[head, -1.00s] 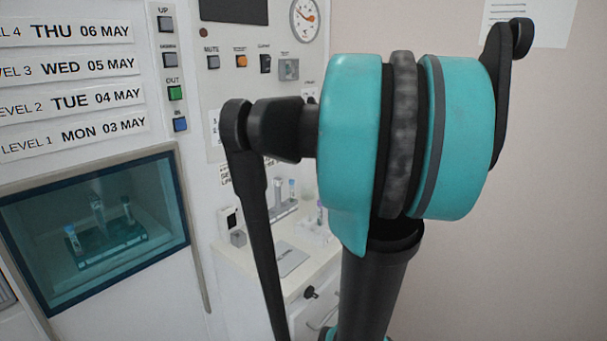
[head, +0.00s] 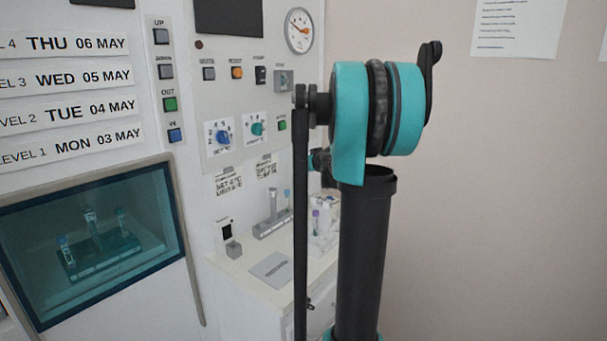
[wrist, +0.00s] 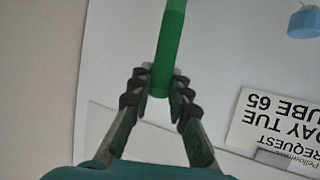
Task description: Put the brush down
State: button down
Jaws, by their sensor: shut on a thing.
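In the wrist view a green rod, which I take to be the brush (wrist: 168,45), is held between the two black-padded fingers of my gripper (wrist: 158,86). The gripper is shut on its lower end. The rod runs up the picture and out at the top edge, so its far end is out of sight. In the head view my arm stands in front, and neither my gripper nor the brush can be made out there.
In the head view a white counter (head: 290,284) holds a grey plate (head: 271,265) and small tubes in a stand. A glass-fronted cabinet (head: 174,245) with a tube rack inside is at left. The wrist view shows a printed card (wrist: 245,125) and a blue object (wrist: 304,22).

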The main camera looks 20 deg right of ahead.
aim_at(304, 183)
jog(key=shift+f, duration=1.55)
jog(key=c, duration=1.4)
grip_release()
jog(key=shift+c, duration=0.2)
jog(key=shift+s, duration=0.1)
jog(key=v, duration=1.2)
